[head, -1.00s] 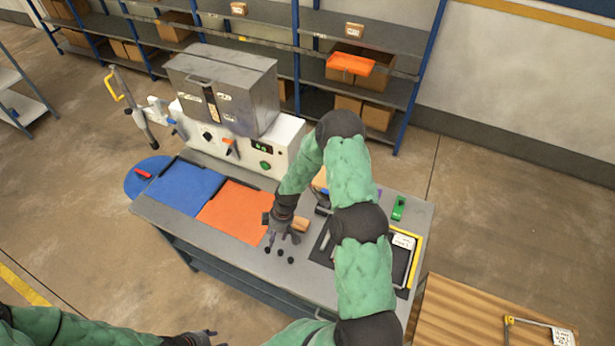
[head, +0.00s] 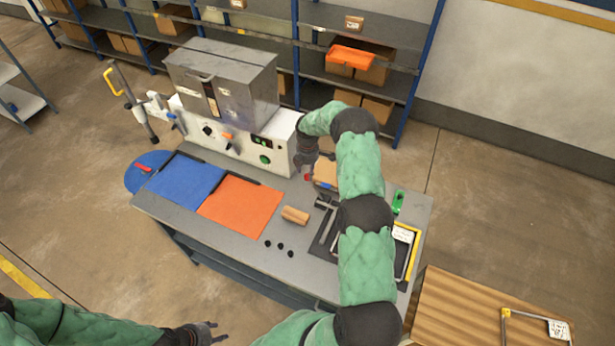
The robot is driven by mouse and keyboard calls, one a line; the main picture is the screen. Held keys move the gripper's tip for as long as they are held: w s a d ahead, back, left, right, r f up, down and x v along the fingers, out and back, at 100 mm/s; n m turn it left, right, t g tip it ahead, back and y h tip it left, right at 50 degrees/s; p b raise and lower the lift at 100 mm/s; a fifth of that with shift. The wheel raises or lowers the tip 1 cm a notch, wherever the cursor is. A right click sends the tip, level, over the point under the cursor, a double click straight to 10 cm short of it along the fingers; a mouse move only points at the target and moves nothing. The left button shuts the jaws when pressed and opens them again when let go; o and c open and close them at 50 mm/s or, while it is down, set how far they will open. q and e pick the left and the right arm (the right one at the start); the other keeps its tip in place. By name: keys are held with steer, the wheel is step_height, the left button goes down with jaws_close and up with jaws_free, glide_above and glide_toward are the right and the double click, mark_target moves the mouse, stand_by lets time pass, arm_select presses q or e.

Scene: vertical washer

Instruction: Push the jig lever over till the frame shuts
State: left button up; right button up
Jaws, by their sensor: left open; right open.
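My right gripper (head: 307,168) is open and points down at the back of the bench, just right of the white machine base. A small red piece (head: 307,178) shows right by its fingertips; it may be the lever's knob, and I cannot tell whether they touch. Beside it stands a tan block or panel (head: 325,173) with a blue part below, seemingly the jig. My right arm hides its right side, so I cannot tell how far its frame is shut. My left gripper (head: 212,331) is open and empty at the bottom edge, in front of the bench.
The bench carries a blue mat (head: 185,184), an orange mat (head: 240,207), a wooden block (head: 295,215) and several black knobs (head: 280,246). The machine (head: 222,85) stands behind. A yellow-edged frame (head: 413,252) lies at right, partly behind my arm.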

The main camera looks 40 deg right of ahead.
mark_target(307, 175)
steer(key=shift+f+p, duration=0.45)
steer(key=shift+f, duration=2.25)
jaws_close()
